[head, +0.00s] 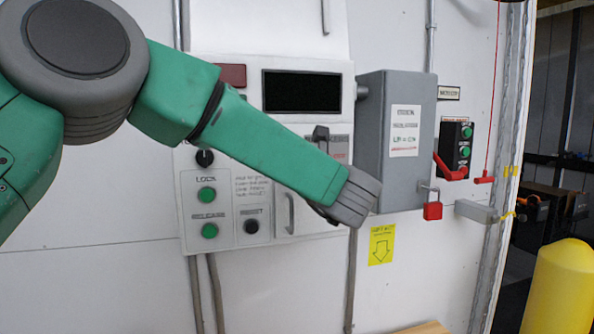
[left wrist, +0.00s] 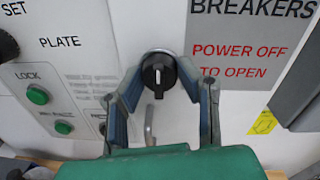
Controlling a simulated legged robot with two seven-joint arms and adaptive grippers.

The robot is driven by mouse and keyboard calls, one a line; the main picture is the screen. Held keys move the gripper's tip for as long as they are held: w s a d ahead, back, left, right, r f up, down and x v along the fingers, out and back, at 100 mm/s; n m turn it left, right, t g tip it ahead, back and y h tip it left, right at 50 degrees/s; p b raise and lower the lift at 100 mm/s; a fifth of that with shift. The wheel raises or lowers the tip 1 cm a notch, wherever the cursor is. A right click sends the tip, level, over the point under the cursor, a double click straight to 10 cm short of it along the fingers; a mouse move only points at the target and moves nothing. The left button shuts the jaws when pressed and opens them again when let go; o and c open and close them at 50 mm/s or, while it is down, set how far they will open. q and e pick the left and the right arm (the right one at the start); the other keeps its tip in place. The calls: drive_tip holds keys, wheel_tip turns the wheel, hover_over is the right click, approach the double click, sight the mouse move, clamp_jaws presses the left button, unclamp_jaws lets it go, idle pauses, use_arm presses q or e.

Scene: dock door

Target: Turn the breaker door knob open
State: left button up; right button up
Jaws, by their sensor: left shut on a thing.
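The breaker door knob (left wrist: 158,76) is a round black knob with a white pointer line, left of the BREAKERS sign (left wrist: 240,48) in the left wrist view. The line looks close to vertical. My left gripper (left wrist: 160,84) has one finger on each side of the knob and is shut on it. In the head view my left arm comes across the panel, and its forearm and wrist hide most of the gripper. The breaker door handle (head: 290,213) is a pale vertical bar below the knob. My right gripper is in neither view.
A grey switch box (head: 399,165) with a red padlock (head: 432,211) juts out right of the panel. Green LOCK (head: 206,194) and release (head: 209,230) buttons sit left. A yellow bollard (head: 558,290) stands at the lower right by the door opening.

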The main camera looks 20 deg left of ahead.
use_arm(q)
drive_tip(key=shift+w+r+m+b, duration=0.1)
drive_tip(key=shift+r+m+b, duration=0.05)
drive_tip(key=shift+m+b, duration=0.35)
drive_tip(key=m+b, duration=0.2)
drive_tip(key=shift+m+b, duration=0.95)
drive_tip(key=shift+m, duration=0.35)
drive_tip(key=m, duration=0.2)
drive_tip(key=shift+r+m+b, duration=0.1)
drive_tip(key=shift+m+b, duration=0.3)
drive_tip(key=shift+m+t, duration=0.3)
drive_tip(key=shift+m, duration=0.7)
drive_tip(key=m, duration=0.2)
drive_tip(key=shift+m, duration=0.4)
drive_tip(key=shift+m+t+p, duration=0.3)
drive_tip(key=shift+m+p, duration=0.3)
drive_tip(key=shift+m, duration=2)
